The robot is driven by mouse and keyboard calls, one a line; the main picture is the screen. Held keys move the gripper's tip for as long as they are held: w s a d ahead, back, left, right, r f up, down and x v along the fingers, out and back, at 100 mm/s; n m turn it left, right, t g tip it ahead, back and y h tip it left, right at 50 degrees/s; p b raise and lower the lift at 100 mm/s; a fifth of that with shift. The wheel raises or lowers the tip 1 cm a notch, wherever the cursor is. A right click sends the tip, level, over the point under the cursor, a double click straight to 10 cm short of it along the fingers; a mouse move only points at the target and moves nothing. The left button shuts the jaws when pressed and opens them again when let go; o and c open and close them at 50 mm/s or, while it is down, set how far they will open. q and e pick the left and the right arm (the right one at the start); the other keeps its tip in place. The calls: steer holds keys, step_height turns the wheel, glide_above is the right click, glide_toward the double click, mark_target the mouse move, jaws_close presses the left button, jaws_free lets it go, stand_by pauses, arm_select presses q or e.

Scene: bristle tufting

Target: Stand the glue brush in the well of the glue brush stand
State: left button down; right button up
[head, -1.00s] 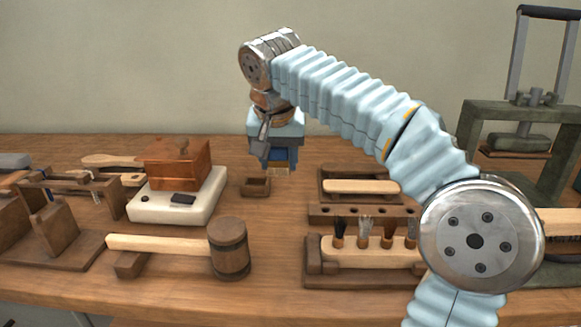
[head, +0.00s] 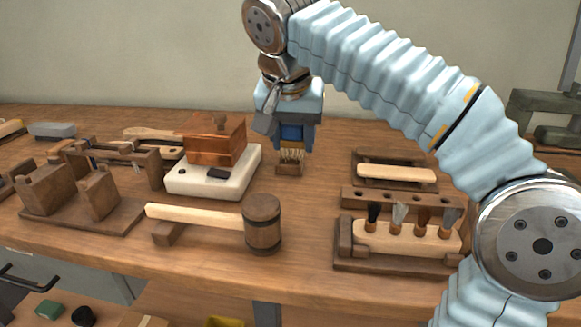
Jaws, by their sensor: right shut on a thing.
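The glue brush shows as pale tan bristles (head: 291,155) pointing down below my right gripper (head: 291,142). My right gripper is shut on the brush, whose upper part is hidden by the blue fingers. The glue brush stand (head: 289,170) is a small dark wooden block with a well, on the table right of the white glue pot base. The bristles line up with the stand and overlap its top edge in the head view. I cannot tell whether the tips are inside the well or just above it. My left gripper is not in view.
A copper box (head: 215,148) sits on the white base (head: 188,184) to the left. A mallet (head: 262,225) lies in front. A wooden rack with several brushes (head: 395,262) stands at the right. Bare tabletop lies between the stand and the rack.

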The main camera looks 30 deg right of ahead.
steer(key=shift+w+d+f+p, duration=0.2)
steer(key=shift+w+d+f, duration=1)
steer(key=shift+w, duration=1.15)
steer(key=shift+w+d+f+p, duration=0.15)
steer(key=shift+w+d+f, duration=1.05)
steer(key=shift+w, duration=1.1)
steer(key=shift+w+d+f+p, duration=0.2)
steer(key=shift+w+d+f, duration=1)
steer(key=shift+w, duration=1.15)
steer(key=shift+d+r, duration=0.2)
steer(key=shift+r, duration=0.05)
steer(key=shift+p, duration=0.4)
steer(key=shift+f, duration=0.2)
